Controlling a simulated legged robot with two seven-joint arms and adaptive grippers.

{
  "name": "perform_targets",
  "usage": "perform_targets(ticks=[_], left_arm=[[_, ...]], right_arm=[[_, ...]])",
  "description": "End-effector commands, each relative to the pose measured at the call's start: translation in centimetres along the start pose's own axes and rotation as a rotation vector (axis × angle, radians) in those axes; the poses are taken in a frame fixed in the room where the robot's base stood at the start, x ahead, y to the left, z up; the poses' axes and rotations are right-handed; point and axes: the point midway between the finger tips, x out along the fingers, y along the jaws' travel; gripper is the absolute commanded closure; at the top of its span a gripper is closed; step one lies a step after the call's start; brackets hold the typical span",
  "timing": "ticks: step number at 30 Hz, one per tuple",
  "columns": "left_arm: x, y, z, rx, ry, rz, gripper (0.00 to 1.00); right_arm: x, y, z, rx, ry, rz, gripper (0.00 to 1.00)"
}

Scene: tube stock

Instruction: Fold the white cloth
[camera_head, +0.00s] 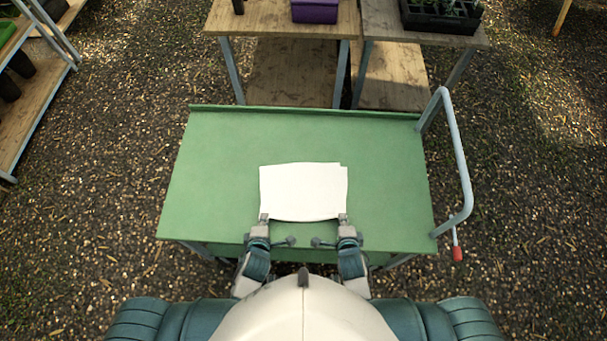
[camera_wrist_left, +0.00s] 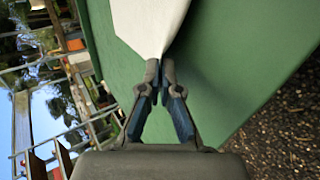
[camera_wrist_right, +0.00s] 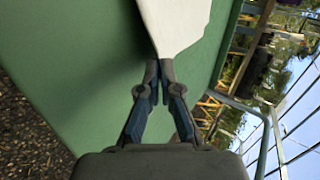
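The white cloth (camera_head: 303,190) lies on the green table top, roughly rectangular, with a small step at its far right corner. My left gripper (camera_head: 264,217) is at the cloth's near left corner. In the left wrist view its fingers (camera_wrist_left: 160,68) are closed together on the cloth's tapered corner (camera_wrist_left: 150,25). My right gripper (camera_head: 343,217) is at the near right corner. In the right wrist view its fingers (camera_wrist_right: 159,68) are closed on the other corner (camera_wrist_right: 172,25). The fingertips cover the pinched corners.
The green table (camera_head: 388,170) is bare around the cloth and has a raised far edge. A grey handle (camera_head: 461,160) with a red tip rises at its right side. Wooden benches with a purple box (camera_head: 315,11) and a black plant tray (camera_head: 441,16) stand beyond it.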

Motion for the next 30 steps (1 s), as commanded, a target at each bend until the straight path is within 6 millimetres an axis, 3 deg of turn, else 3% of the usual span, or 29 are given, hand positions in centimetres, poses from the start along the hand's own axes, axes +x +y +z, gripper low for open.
perform_targets(ticks=[11, 12, 16, 26, 30], left_arm=[[-0.1, -0.4, 0.0, 0.000, 0.000, 0.017, 1.00], [-0.1, -0.4, 0.0, 0.000, 0.000, 0.016, 0.87], [-0.1, -0.4, 0.0, 0.000, 0.000, 0.016, 0.54], [-0.1, -0.4, 0.0, 0.000, -0.001, 0.016, 0.54], [-1.2, 0.3, 0.0, -0.005, 0.000, 0.016, 0.54]], right_arm=[[-0.1, 0.4, 0.0, -0.001, 0.000, -0.016, 1.00], [-0.1, 0.4, 0.0, -0.001, 0.000, -0.016, 0.87], [-0.1, 0.4, 0.0, 0.000, 0.000, -0.016, 0.55], [-0.1, 0.4, 0.0, 0.000, 0.000, -0.016, 0.54], [-1.3, -0.3, 0.0, 0.003, 0.000, -0.016, 0.54]])
